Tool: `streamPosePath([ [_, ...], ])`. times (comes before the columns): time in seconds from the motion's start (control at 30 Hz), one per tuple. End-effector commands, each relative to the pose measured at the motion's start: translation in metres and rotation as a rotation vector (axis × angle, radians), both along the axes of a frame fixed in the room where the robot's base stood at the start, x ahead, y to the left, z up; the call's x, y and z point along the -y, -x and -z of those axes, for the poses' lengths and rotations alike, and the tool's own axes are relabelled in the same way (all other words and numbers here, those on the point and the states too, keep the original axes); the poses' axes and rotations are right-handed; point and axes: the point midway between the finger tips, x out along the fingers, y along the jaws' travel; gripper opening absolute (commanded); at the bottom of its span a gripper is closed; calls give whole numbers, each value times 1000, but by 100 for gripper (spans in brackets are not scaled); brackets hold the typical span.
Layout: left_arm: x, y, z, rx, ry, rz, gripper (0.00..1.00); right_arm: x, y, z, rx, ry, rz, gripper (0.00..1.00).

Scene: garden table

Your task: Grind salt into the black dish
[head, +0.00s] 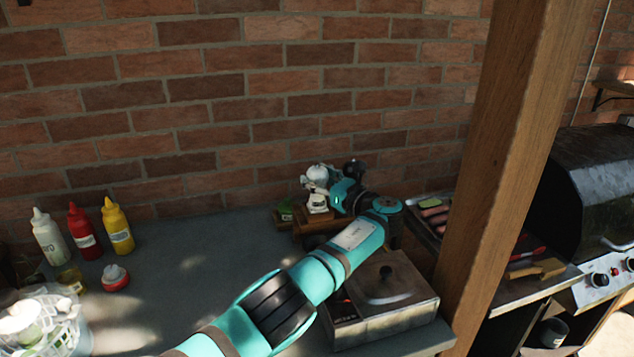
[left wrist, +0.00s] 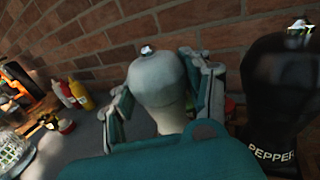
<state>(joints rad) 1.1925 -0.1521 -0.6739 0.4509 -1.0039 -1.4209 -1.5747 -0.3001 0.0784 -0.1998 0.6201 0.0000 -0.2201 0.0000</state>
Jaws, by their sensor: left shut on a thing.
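The white salt grinder (left wrist: 158,82) stands between the two fingers of my left gripper (left wrist: 165,95) in the left wrist view, and the gripper is shut on it. In the head view my left arm reaches across the table to the grinder (head: 316,173) at a wooden caddy (head: 305,227) by the brick wall. The black pepper grinder (left wrist: 275,100) is close on the right in the left wrist view. I cannot pick out the black dish for certain; my arm covers part of the table. My right gripper is not in view.
White, red and yellow bottles (head: 118,228) stand at left, near a small red-and-white jar (head: 116,278) and a white basket (head: 45,325). A wooden post (head: 510,150) rises at right, before a grill (head: 600,190).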

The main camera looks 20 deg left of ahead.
Motion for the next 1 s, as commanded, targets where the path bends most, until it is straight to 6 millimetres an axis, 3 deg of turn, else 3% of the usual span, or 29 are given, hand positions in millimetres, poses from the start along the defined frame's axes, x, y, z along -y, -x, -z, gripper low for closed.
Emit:
streamPosePath([
  [0.2, 1, 0, 0, 0, 1, 3, 16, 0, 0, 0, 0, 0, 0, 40],
  [0.23, 1, 0, 0, 0, 1, 3, 50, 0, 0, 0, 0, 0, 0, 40],
  [0.4, 1, 0, 0, 1, 1, 2, 73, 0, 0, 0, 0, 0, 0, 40],
  [0.77, 5, 2, 0, 2, 1, 4, 73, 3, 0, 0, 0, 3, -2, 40],
  [1.0, 40, 24, 1, 1, 3, 7, 73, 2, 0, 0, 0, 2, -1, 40],
])
